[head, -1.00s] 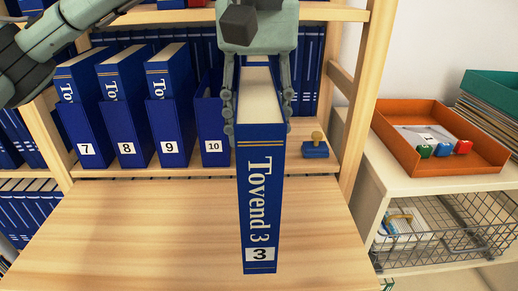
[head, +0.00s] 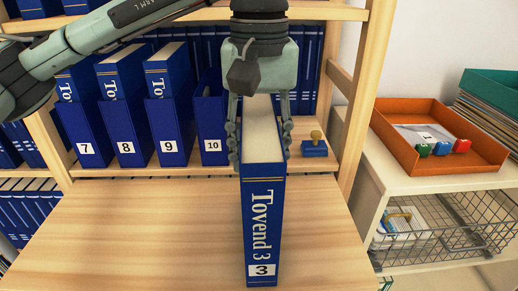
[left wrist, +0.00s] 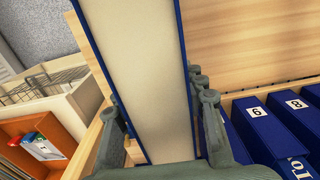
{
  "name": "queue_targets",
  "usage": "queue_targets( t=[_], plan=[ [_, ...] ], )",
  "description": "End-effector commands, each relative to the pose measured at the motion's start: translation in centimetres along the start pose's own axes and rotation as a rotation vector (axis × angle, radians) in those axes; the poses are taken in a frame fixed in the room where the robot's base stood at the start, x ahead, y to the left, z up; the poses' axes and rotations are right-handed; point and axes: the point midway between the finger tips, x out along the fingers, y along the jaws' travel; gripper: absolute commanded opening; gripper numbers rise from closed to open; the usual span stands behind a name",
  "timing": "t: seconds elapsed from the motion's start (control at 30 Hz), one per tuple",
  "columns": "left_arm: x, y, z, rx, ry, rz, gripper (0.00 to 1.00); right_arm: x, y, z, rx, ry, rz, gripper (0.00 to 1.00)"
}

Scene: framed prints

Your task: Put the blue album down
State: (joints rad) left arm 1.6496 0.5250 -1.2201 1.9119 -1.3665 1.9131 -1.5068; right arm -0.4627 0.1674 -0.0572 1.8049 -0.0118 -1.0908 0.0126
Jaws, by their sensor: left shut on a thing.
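The blue album (head: 263,220) has "Tovend 3" and a number 3 label on its spine. It is upright over the wooden desk surface in the head view, its spine toward me. My left gripper (head: 262,150) is shut on its upper part, one finger on each side. In the left wrist view the album's pale page block (left wrist: 140,70) runs between the fingers. I cannot tell whether its bottom edge touches the wood. My right gripper is not in view.
Blue slipcases numbered 7, 8, 9 and 10 (head: 212,130) stand on the shelf behind. An orange tray (head: 480,171) and a wire basket (head: 450,226) are at the right. The desk (head: 130,225) left of the album is clear.

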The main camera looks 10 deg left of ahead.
Motion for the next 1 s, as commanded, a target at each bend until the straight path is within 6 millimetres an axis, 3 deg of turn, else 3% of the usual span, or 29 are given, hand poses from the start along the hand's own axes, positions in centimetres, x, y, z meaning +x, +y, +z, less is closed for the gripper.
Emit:
queue_targets(
  t=[0.03, 0.17, 0.57, 0.63, 1.0],
  plan=[
    [0.0, 0.0, 0.0, 0.000, 0.000, 0.000, 0.44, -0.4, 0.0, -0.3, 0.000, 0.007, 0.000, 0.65],
    [0.0, 0.0, 0.0, 0.000, 0.000, 0.000, 0.60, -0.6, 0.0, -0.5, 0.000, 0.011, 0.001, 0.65],
    [-0.5, 0.0, 0.0, 0.000, 0.000, 0.000, 0.61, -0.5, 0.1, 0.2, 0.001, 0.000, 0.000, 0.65],
    [-1.2, 0.1, -0.1, -0.001, 0.002, 0.001, 0.61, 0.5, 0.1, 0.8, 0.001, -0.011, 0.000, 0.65],
    [-9.3, 0.0, 0.0, -0.001, 0.005, 0.001, 0.61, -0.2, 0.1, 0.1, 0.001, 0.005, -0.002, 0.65]
  ],
)
